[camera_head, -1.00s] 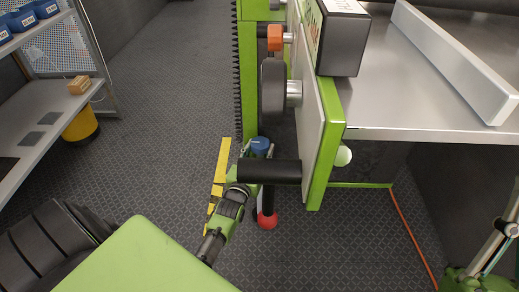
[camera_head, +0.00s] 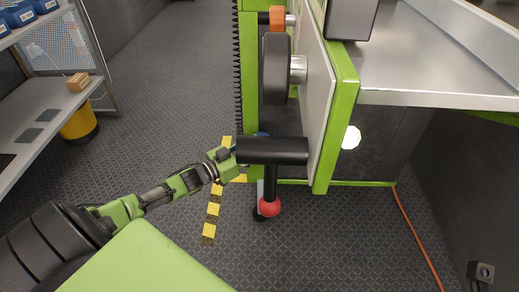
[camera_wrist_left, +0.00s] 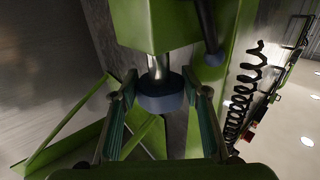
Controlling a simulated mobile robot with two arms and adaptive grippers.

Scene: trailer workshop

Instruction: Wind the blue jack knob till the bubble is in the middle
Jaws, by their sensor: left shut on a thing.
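The blue jack knob (camera_wrist_left: 160,98) sits below a green block on a metal shaft in the left wrist view. My left gripper (camera_wrist_left: 163,103) is shut on it, one finger on each side. In the head view only a sliver of the knob (camera_head: 262,134) shows behind a black cylindrical bar, which also hides my left fingertips. My left arm reaches in from the left to this spot. No bubble can be made out in either view. My right gripper is not in view.
The black bar (camera_head: 272,151) and a red ball (camera_head: 269,207) on a black rod are close to my left gripper. A black wheel (camera_head: 275,68) is above, on the green machine frame (camera_head: 337,120). Open floor lies left; an orange cable (camera_head: 415,225) runs at right.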

